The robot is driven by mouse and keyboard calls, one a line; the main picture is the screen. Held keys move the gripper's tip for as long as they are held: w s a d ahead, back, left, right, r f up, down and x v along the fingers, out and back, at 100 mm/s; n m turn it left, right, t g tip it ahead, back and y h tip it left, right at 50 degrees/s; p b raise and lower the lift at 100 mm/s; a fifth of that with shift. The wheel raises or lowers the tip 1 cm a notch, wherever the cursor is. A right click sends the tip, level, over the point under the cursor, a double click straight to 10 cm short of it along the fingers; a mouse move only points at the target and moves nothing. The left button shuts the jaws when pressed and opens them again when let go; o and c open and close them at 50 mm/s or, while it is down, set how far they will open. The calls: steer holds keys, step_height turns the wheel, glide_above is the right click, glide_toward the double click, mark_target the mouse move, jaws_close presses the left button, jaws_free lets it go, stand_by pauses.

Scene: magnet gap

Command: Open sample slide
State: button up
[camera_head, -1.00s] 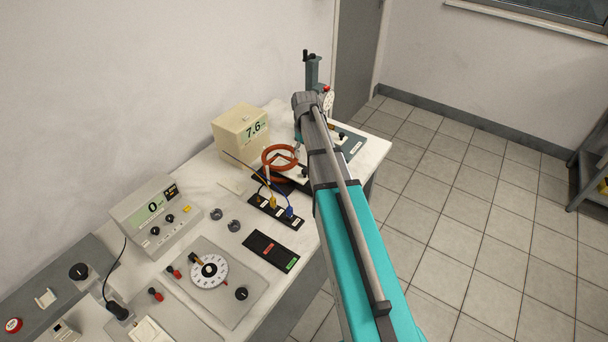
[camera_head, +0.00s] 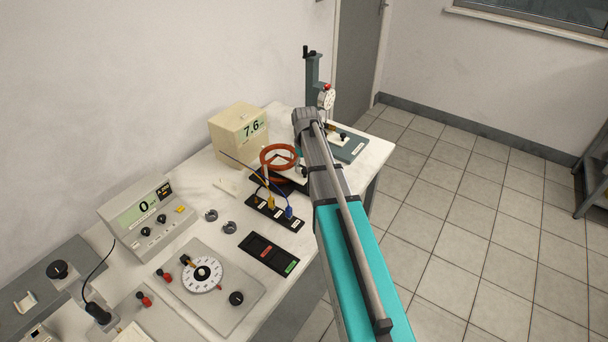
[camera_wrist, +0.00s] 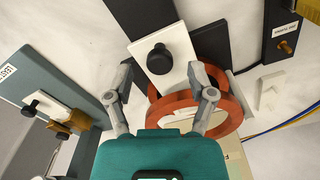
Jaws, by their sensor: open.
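In the wrist view, a white plate with a black knob (camera_wrist: 160,58), which looks like the sample slide, lies on a dark rail (camera_wrist: 112,20) beside the orange coil rings (camera_wrist: 228,118). My gripper (camera_wrist: 164,88) is open, its two grey fingers spread to either side of the plate's lower end. I cannot tell the height gap. In the head view my arm hides most of the plate and the gripper; the orange coil (camera_head: 279,155) shows left of the arm.
A beige box reading 7.6 (camera_head: 238,136) stands behind the coil. A grey-green base (camera_head: 350,146) with another knobbed white piece (camera_wrist: 40,103) is beside it. Blue and yellow leads run to a black terminal strip (camera_head: 273,213).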

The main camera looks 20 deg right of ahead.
steer(key=shift+f+b, duration=0.55)
steer(key=shift+f, duration=0.3)
